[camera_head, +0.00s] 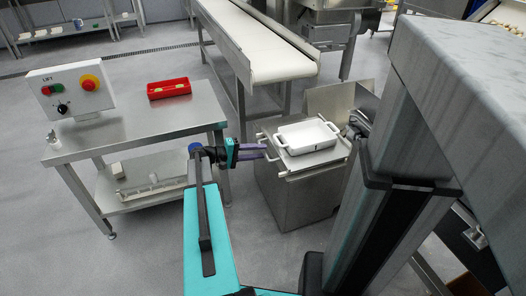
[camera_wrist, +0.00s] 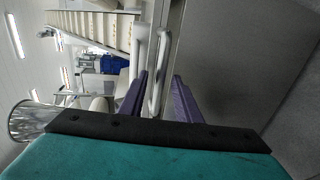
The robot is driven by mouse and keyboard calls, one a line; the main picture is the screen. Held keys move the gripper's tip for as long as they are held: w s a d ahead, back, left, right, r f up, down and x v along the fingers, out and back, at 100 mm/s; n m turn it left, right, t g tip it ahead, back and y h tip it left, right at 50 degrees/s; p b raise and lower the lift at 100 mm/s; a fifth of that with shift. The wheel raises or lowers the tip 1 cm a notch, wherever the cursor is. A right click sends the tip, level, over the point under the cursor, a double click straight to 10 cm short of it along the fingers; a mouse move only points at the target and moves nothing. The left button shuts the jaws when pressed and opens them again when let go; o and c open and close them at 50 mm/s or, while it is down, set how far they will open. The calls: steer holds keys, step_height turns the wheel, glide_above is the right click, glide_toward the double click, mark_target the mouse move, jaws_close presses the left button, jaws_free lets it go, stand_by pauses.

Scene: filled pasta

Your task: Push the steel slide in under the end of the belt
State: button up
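The steel slide (camera_head: 318,163) is a flat plate on top of a steel cabinet (camera_head: 300,203), with a bar handle (camera_head: 273,157) on its left side. A white two-handled dish (camera_head: 306,136) sits on the slide. My gripper (camera_head: 264,151) is at the handle, its purple fingers apart and pointing right. In the wrist view, the handle (camera_wrist: 163,70) runs between the open fingers (camera_wrist: 160,78). I cannot tell whether either finger touches it. The white belt (camera_head: 255,45) ends just above and behind the slide.
A steel table (camera_head: 140,135) at left bears a lift control box (camera_head: 70,90) and a red tray (camera_head: 169,88). A raised steel panel (camera_head: 332,100) stands behind the slide. Belt legs stand behind the cabinet. Grey floor (camera_head: 150,245) is clear at the front left.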

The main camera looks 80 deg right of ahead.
steer(key=p+v, duration=0.2)
steer(key=v, duration=0.9)
steer(key=shift+o, duration=0.2)
steer(key=shift+s, duration=0.1)
steer(key=s+d+r+t+y+p, duration=0.2)
steer(key=s+r+t+y+p, duration=0.1)
steer(key=r+p, duration=0.4)
steer(key=s+d+r+t+y+p, duration=0.2)
steer(key=s+r+t+p, duration=0.3)
steer(key=t, duration=0.3)
steer(key=shift+s+d+r+t+y+p, duration=0.3)
steer(key=shift+s+d+r+y+p, duration=0.1)
steer(key=shift+r+y+p, duration=0.45)
steer(key=f, duration=0.4)
steer(key=s+d+f+b, duration=0.1)
steer(key=f, duration=0.4)
steer(key=s+f, duration=0.1)
steer(key=f, duration=0.3)
steer(key=shift+s+d+f+b, duration=0.1)
steer(key=shift+d+f+b, duration=0.05)
steer(key=shift+f+b, duration=0.15)
steer(key=shift+c, duration=0.3)
